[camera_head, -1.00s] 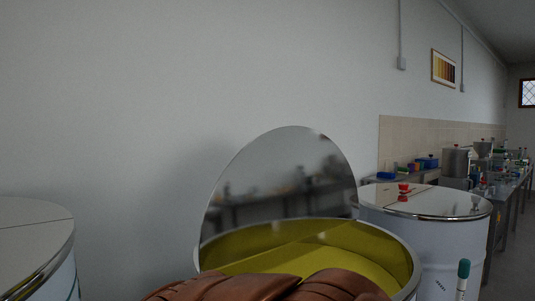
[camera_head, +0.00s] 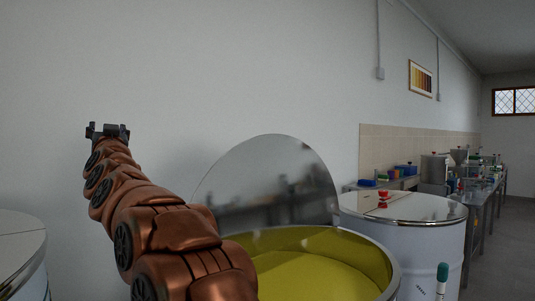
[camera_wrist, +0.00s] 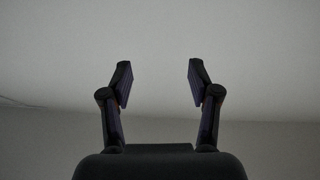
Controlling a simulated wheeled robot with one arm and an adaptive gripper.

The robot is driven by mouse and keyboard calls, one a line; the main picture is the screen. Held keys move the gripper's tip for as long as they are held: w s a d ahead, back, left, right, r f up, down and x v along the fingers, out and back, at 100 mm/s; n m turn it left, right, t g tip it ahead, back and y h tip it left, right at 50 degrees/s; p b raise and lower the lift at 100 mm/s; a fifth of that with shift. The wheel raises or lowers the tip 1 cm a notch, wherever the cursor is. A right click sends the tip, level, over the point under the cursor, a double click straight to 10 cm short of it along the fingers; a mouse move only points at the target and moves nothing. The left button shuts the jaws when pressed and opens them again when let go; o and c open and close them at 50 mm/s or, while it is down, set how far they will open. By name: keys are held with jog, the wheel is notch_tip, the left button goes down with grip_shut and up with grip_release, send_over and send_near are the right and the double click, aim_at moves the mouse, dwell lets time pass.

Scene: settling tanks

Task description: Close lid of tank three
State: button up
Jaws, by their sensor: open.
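An open tank (camera_head: 385,262) holding yellow liquid stands in front of me in the head view. Its mirror-like round lid (camera_head: 270,180) stands raised at the tank's back edge, near the wall. I cannot read a number on this tank. My copper-coloured arm rises at the left of the lid, and my gripper (camera_head: 108,130) is held up, higher than the lid's top edge and to its left. In the wrist view my gripper (camera_wrist: 160,80) has its two fingers apart with nothing between them, facing a plain pale surface. The tank's front left part is hidden behind my arm.
A closed tank (camera_head: 415,250) with a red knob (camera_head: 383,197) on its lid stands at the right. Another closed tank (camera_head: 22,240) is at the far left. A teal-capped tube (camera_head: 442,275) stands at the front right. Benches (camera_head: 485,205) with lab ware line the right wall side.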

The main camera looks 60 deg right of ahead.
aim_at(267, 156)
jog(key=s+d+r+m+g+h, duration=0.6)
jog(key=d+r+m+h, duration=0.4)
jog(key=m+h, duration=0.3)
jog(key=s+d+f+m+g+h+p, duration=0.15)
jog(key=s+d+m+g, duration=0.25)
jog(key=m+g, duration=0.4)
jog(key=s+d+m+g+h, duration=0.2)
jog(key=s+d+m+g, duration=0.3)
jog(key=g, duration=0.4)
jog(key=s+d+f+m+g+y+p, duration=0.1)
jog(key=s+f+m+g+y, duration=0.4)
jog(key=f, duration=0.3)
jog(key=s+d+f+m+g+y, duration=0.1)
jog(key=s+f+m+g+y, duration=0.4)
jog(key=f, duration=0.3)
jog(key=shift+m+t+y, duration=0.45)
jog(key=shift+m+t, duration=0.05)
jog(key=shift+m, duration=0.1)
jog(key=x, duration=0.4)
jog(key=b+x, duration=0.1)
jog(key=x, duration=0.3)
jog(key=shift+a+r, duration=0.1)
jog(key=shift+r, duration=0.1)
grip_shut()
